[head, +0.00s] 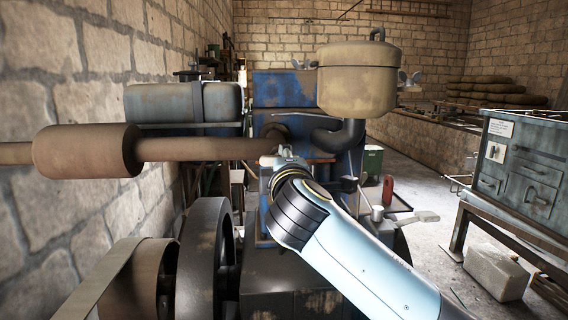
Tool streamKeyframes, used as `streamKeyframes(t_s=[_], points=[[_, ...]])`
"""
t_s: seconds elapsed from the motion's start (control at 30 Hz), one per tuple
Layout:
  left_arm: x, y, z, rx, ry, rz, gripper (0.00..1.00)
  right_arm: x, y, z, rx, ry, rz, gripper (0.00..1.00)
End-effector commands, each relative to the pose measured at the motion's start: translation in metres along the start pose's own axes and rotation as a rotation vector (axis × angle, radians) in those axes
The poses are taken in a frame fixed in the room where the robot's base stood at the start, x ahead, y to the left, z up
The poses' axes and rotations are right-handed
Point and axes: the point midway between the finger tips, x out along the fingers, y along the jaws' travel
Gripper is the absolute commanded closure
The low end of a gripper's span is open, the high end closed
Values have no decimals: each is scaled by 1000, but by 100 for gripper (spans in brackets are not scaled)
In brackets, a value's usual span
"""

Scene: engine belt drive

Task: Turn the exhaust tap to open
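The rusty exhaust pipe (205,149) with its thick brown muffler (87,151) runs in from the left to the blue engine (284,90). My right arm reaches up from the lower right, and its gripper (279,159) is at the engine end of this pipe. The wrist hides most of the gripper, so its fingers and any hold are not clear. I cannot make out the exhaust tap for certain; it may be hidden behind my gripper. My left gripper is not in view.
A flywheel (207,262) and belt (104,285) are at lower left. A blue-grey cylinder (184,102) lies behind the exhaust pipe. A metal cabinet (524,168) stands at right.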

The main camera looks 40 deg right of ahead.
Motion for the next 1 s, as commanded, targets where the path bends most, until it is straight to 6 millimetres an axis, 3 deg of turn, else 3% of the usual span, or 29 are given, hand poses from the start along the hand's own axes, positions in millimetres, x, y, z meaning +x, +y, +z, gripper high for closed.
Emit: streamKeyframes(t_s=[0.23,0.27,0.4,0.73,1.0], points=[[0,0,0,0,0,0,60,0,-3,1,-1,-2,-6,100],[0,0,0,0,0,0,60,0,-3,1,-1,-2,-6,76],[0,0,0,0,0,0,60,0,-2,0,-2,-2,-5,58],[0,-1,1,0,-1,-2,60,-5,-2,0,-1,0,-3,58],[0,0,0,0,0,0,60,-50,-3,1,2,-3,-8,58]])
